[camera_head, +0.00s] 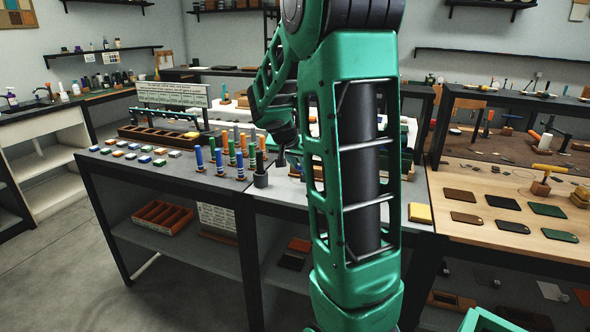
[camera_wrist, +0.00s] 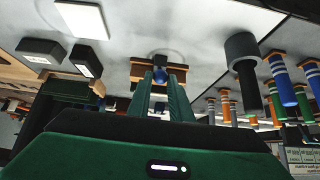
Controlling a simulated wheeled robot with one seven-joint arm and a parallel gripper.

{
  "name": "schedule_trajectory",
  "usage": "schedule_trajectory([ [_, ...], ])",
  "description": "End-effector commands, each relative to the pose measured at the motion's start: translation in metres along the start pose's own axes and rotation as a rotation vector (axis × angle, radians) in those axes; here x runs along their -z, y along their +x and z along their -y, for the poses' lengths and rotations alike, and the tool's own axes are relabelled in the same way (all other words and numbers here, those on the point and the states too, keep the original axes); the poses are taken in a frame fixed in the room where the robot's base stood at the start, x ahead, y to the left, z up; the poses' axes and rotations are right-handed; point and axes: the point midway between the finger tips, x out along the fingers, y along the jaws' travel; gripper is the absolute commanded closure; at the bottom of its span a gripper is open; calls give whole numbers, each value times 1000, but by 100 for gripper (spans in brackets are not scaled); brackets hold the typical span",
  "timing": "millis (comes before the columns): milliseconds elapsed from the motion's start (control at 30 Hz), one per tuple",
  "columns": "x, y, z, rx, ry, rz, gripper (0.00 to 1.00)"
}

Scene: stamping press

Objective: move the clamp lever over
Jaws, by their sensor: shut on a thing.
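In the wrist view, the two green fingers of my gripper (camera_wrist: 162,82) come together around a small dark and blue piece, which I take to be the clamp lever (camera_wrist: 160,64). It stands in front of a brown wooden block (camera_wrist: 139,72), the apparent clamp base, on the light grey bench top. The fingers hide most of the lever, so its angle cannot be told. In the head view, my green arm reaches over the bench and blocks the lever and the fingertips.
A dark post on a round grey base (camera_wrist: 241,46) stands right of the gripper in the wrist view. Several striped blue, green and orange pegs (camera_head: 232,152) stand beyond it. A white block (camera_wrist: 82,18) and dark blocks (camera_wrist: 40,50) lie to the left. A sign (camera_head: 172,95) stands behind.

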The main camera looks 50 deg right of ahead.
Motion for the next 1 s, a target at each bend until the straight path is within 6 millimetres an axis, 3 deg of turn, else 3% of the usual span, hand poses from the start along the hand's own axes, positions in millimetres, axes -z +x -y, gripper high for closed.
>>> schedule_trajectory([
  [33, 2, -3, 8, 17, -6, -4, 94],
  [367, 2, -3, 8, 17, -7, -4, 94],
  [800, 24, -3, 9, 17, -7, -5, 93],
  [1000, 25, -3, 9, 17, -8, -4, 94],
])
